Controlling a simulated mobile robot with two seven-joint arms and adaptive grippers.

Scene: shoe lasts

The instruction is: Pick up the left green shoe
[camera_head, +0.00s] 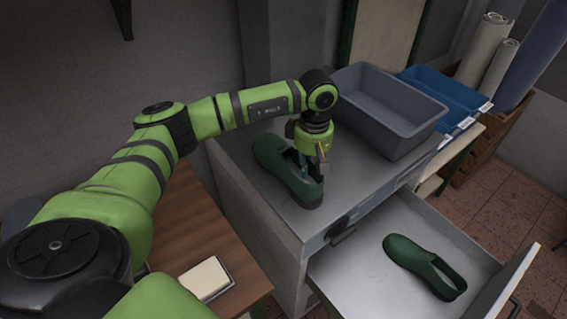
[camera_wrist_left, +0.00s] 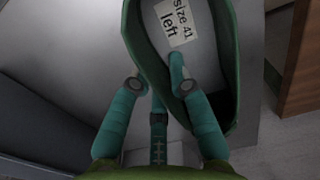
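A dark green shoe (camera_head: 272,158) lies on the grey cabinet top. In the left wrist view the same shoe (camera_wrist_left: 145,50) shows a label inside reading "size 41 left". My left gripper (camera_head: 308,170) points down at the shoe's opening. In the left wrist view its fingers (camera_wrist_left: 160,75) straddle one side wall: one fingertip is inside the shoe, the other goes out of sight behind the wall. A gap shows between the inner fingertip and the wall, so the fingers look open. A second green shoe (camera_head: 425,266) lies in the open drawer. My right gripper is out of view.
A grey bin (camera_head: 385,115) stands behind the shoe on the cabinet top (camera_head: 352,180), with a blue bin (camera_head: 445,92) beyond it. The drawer (camera_head: 350,275) is pulled out at the front. A wooden table (camera_head: 195,225) with a pale block (camera_head: 205,278) is at left.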

